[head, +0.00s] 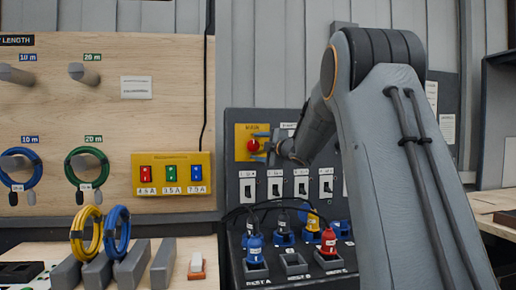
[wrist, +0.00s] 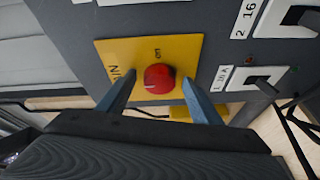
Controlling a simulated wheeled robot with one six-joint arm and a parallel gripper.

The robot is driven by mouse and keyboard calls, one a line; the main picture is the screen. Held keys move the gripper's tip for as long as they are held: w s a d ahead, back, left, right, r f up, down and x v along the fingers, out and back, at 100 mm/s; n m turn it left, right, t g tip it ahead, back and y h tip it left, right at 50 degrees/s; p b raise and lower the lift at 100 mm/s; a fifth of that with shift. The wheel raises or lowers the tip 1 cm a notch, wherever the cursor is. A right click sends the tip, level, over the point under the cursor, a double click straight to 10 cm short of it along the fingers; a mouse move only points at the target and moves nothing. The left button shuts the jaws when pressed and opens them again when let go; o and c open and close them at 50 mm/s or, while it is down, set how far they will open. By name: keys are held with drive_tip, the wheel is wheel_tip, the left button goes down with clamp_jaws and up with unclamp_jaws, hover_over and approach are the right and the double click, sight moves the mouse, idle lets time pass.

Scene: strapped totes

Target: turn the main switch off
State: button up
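The main switch is a round red knob (head: 254,146) on a yellow plate (head: 242,131) marked MAIN, at the upper left of the dark panel. In the wrist view the red knob (wrist: 159,80) sits on the yellow plate (wrist: 108,52), with a small label above it that is too small to read surely. A pale mark shows at the knob's left side. My gripper (head: 264,146) is at the knob in the head view. In the wrist view my gripper (wrist: 160,74) is open, one finger on each side of the knob, with visible gaps to it.
Below the plate is a row of breaker switches (head: 275,187) with white labels. Blue plugs (head: 254,246) and a red plug (head: 329,243) stand in sockets beneath. A wooden board (head: 110,110) with hanging cable coils is to the left. My arm hides the panel's right side.

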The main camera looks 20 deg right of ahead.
drive_tip(key=shift+s, duration=0.1)
drive_tip(key=s+d+b, duration=0.1)
drive_tip(key=s, duration=0.6)
drive_tip(key=shift+s+d, duration=0.2)
drive_tip(key=shift+s, duration=0.05)
